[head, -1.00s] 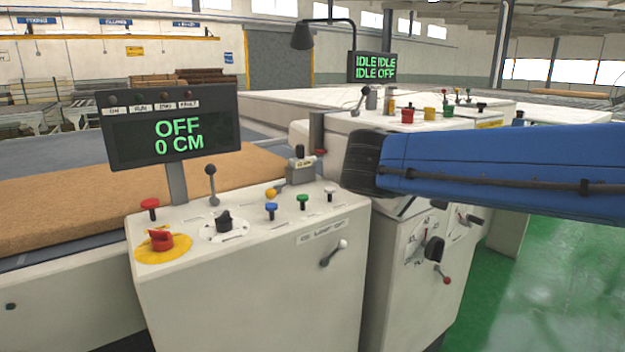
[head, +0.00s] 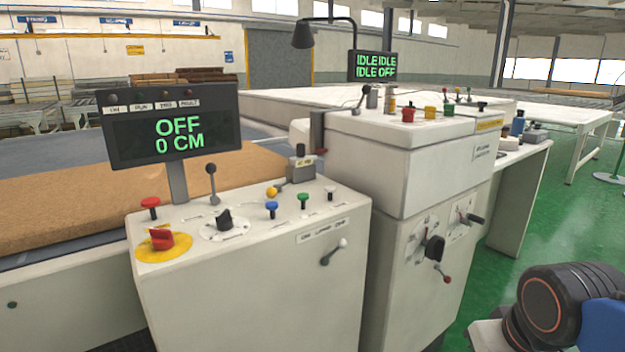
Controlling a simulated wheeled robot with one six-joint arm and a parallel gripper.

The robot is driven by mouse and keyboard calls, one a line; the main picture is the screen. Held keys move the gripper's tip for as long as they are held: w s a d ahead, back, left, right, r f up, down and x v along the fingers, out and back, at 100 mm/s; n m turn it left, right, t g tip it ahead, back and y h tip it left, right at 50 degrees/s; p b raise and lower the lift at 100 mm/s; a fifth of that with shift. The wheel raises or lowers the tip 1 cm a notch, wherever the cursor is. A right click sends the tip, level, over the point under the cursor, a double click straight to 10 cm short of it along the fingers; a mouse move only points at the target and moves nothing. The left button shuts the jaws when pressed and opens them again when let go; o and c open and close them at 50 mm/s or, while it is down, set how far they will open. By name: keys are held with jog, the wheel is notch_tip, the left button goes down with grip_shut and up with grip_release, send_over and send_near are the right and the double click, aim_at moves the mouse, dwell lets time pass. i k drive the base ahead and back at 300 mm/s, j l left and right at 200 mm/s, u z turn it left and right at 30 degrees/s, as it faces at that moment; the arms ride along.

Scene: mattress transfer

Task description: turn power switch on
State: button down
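A white control console (head: 250,290) stands in the middle, and its display (head: 172,128) reads "OFF" and "0 CM". A small lever switch with a white knob (head: 342,244) sits on the console's front face, below a label plate (head: 320,231) whose text is too small to read surely. The cabinet to the right bears a black rotary switch (head: 434,247) on a round dial and a red-tipped lever (head: 445,278) below it. I cannot tell for sure which is the power switch. My gripper is not in view; only part of my arm shows at the lower right.
The console top holds a red emergency button on a yellow disc (head: 161,241), a black knob (head: 224,219) and several coloured buttons. A tan mattress slab (head: 90,203) lies behind. Green floor (head: 545,215) is clear at right.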

aim_at(162, 240)
jog(key=k+j+u, duration=0.1)
jog(key=u, duration=1.1)
jog(key=j, duration=0.1)
